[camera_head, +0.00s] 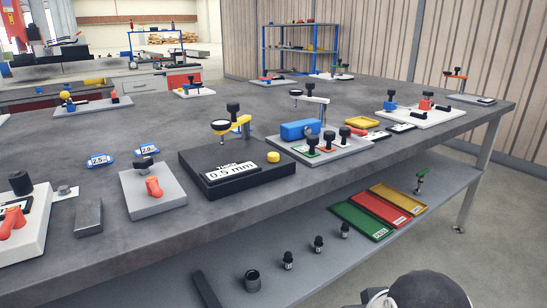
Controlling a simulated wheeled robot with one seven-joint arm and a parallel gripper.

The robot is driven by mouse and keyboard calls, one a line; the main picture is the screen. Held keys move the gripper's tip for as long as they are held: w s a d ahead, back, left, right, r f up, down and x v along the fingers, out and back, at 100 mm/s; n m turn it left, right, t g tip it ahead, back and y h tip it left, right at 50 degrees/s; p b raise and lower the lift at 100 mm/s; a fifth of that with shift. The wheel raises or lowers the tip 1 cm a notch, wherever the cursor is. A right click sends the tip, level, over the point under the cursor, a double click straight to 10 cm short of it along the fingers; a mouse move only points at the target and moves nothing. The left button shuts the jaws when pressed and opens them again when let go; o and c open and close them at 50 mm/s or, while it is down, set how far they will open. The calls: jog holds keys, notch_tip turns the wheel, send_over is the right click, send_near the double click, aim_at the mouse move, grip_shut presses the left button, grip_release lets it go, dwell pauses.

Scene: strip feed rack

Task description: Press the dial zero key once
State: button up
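A white label reading 0.5 mm (233,173) is on the base's front part. A round yellow key (273,157) sits on the base's right corner and appears raised. No marking on it can be read, and nothing touches it. The dial's reading is too small to tell. My gripper is not in view; only a dark rounded part of my own arm shows at the bottom right.
To the right is a grey plate (345,153) with a blue block and black knobs. To the left is a grey block (152,197) with an orange lever. The grey bench (250,218) has a lower shelf with coloured trays (373,213) and several small dark cylinders.

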grip_shut()
dwell(1.1)
